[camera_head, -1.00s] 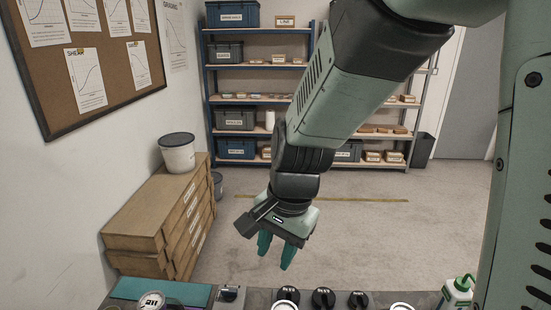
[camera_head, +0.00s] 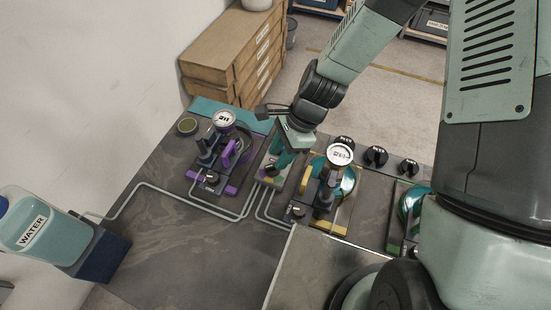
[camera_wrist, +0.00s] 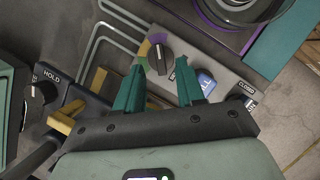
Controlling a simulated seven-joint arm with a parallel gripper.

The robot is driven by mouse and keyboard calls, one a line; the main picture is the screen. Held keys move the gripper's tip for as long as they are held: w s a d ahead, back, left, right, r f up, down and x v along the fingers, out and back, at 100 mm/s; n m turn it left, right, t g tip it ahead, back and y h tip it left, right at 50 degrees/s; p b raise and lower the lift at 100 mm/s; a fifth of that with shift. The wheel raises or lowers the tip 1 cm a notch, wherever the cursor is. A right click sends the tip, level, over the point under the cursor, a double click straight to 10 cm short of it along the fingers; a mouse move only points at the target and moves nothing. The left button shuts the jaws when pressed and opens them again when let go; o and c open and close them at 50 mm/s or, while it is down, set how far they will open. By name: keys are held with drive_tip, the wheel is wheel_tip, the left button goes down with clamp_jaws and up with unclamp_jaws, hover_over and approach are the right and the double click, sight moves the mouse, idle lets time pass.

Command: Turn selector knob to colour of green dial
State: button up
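The black selector knob (camera_wrist: 158,60) sits on a grey panel in the wrist view, beside an arc with purple, yellow and green segments. I cannot tell for certain which segment it points to. The knob also shows small in the head view (camera_head: 270,170). My gripper (camera_wrist: 160,80) has its teal fingers apart, one on each side below the knob, with nothing between them. In the head view my gripper (camera_head: 279,160) hangs just over the panel. A green-edged station (camera_head: 395,241) stands at the right; my arm partly hides it, and its dial face is not visible.
A purple-edged station (camera_head: 232,185) with a dial (camera_head: 224,119) stands left of my gripper, and a yellow-edged station with a dial (camera_head: 340,154) stands right. A blue rocker (camera_wrist: 206,82) lies close to my right finger. Pipes (camera_head: 160,191) cross the bench. A water bottle (camera_head: 38,227) stands left.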

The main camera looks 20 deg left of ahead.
sight(273, 165)
drive_tip(key=shift+x, duration=1.75)
clamp_jaws()
